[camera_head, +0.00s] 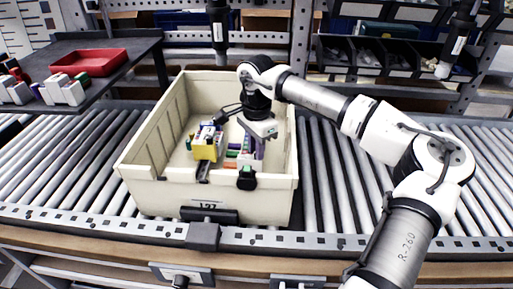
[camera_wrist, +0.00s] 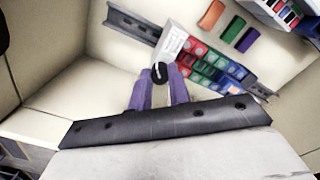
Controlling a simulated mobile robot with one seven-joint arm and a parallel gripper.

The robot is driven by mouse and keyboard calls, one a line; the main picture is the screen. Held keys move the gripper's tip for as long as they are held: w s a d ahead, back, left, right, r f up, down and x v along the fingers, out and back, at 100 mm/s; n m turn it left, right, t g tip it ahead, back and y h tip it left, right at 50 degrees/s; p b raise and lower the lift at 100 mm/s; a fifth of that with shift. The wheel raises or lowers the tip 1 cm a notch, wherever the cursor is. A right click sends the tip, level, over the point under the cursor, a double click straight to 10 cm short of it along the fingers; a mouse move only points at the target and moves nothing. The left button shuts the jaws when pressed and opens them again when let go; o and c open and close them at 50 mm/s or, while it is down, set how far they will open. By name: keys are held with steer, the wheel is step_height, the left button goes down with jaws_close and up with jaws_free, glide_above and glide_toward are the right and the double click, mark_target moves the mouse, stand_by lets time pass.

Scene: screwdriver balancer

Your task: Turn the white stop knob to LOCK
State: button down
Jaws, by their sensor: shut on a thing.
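My gripper (camera_wrist: 158,85) reaches down inside the beige crate, and its purple fingers are shut on a small knob (camera_wrist: 159,71). The knob's visible end looks dark with a pale streak; most of it is hidden between the fingers. My gripper (camera_head: 255,152) also shows in the head view, where the wrist hides the knob. Beside the fingers is a white panel (camera_wrist: 172,40) with rows of red, green and blue blocks. No LOCK lettering is readable, so I cannot tell which way the knob points.
The crate (camera_head: 152,130) has high walls around the gripper and stands on a roller conveyor (camera_head: 330,180). A yellow-and-white device (camera_head: 207,148) lies left of the gripper. A dark side table with a red tray (camera_head: 88,64) is at left. Dark tools hang above.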

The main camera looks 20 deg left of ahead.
stand_by(0.4)
steer(key=c, duration=1.3)
jaws_free()
steer(key=shift+r, duration=0.15)
step_height(320, 180, up, 14)
steer(key=b, duration=0.1)
steer(key=shift+f, duration=0.2)
steer(key=shift+s+f, duration=0.1)
